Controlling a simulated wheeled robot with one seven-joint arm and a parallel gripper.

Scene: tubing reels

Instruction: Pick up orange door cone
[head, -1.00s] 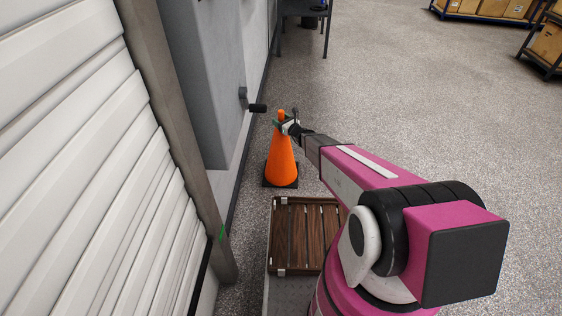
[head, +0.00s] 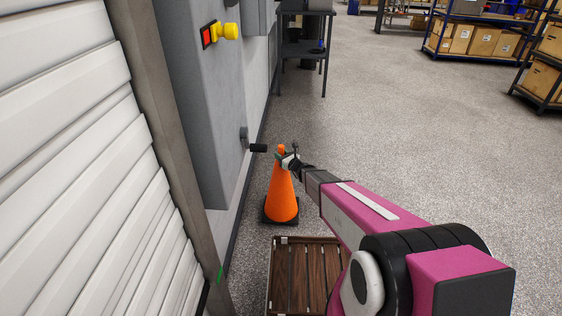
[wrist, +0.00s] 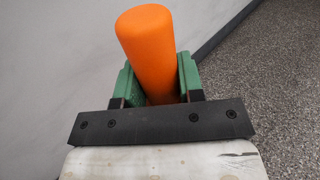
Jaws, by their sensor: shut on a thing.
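The orange door cone (head: 281,196) stands upright on its dark square base on the speckled floor, close to the grey wall. My gripper (head: 286,159) reaches it from the right, near its top. In the wrist view the cone's rounded top (wrist: 148,45) sits between the two green fingers of my gripper (wrist: 160,80), which are shut on it. The cone's lower part is hidden in the wrist view. In the head view the base appears to rest on the floor.
A wooden slatted tray (head: 302,272) lies in front of the cone. A black handle (head: 258,148) sticks out from the grey cabinet (head: 205,110) beside the cone's top. A dark table (head: 304,50) stands behind. Shelves with boxes (head: 485,40) are at the far right. Open floor lies to the right.

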